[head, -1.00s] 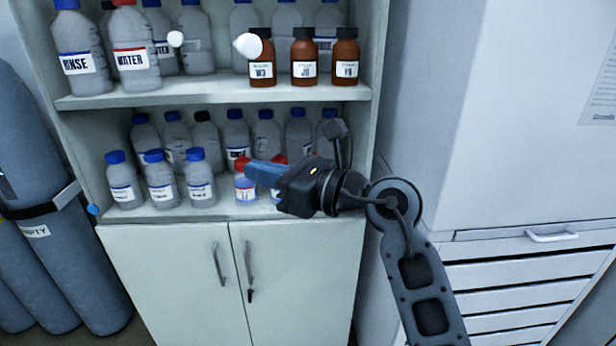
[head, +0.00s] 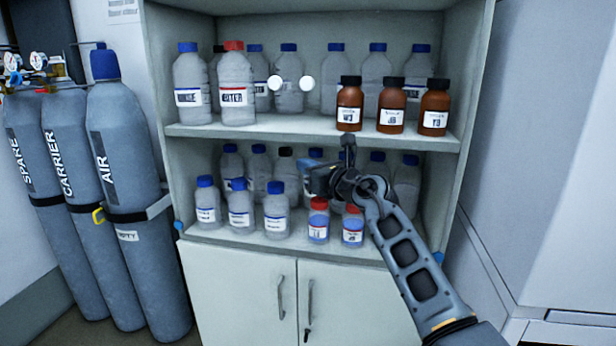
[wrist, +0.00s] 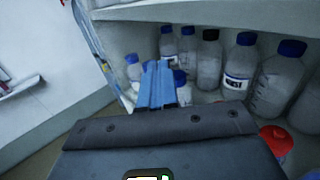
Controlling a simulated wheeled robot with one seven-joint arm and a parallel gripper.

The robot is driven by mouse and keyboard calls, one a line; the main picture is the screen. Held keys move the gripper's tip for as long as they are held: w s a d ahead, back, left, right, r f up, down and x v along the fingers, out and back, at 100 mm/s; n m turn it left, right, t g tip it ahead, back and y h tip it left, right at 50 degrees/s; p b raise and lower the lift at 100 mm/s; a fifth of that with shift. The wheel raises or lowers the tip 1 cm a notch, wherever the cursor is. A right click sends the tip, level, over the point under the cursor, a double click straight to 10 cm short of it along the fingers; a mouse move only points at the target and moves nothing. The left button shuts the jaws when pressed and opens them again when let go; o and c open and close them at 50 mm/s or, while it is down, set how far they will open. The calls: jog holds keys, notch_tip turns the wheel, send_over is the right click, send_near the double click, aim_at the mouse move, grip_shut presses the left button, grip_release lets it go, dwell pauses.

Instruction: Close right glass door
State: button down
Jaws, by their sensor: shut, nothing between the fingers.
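The upper cabinet has clear glass doors whose panes I can barely make out. Two white round knobs, the left one (head: 275,82) and the right door's knob (head: 306,83), show side by side in front of the upper shelf, close together. I cannot tell how far the right glass door stands from its frame. My gripper (head: 308,166) is shut and empty, with blue fingers pointing left, in front of the lower shelf and below the knobs. In the wrist view the fingers (wrist: 158,68) are together, with bottles behind them.
Grey bottles and brown bottles (head: 390,106) fill the shelves. Red-capped bottles (head: 318,221) stand below my gripper. Solid lower doors (head: 240,293) are shut. Gas cylinders (head: 122,200) stand left; a pale unit (head: 540,180) stands right.

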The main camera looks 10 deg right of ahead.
jog(key=w, duration=0.1)
jog(key=h, duration=0.1)
jog(key=w+d+m, duration=0.1)
jog(key=shift+w+r+t, duration=0.25)
jog(key=shift+w+t, duration=0.05)
jog(key=shift+t, duration=0.1)
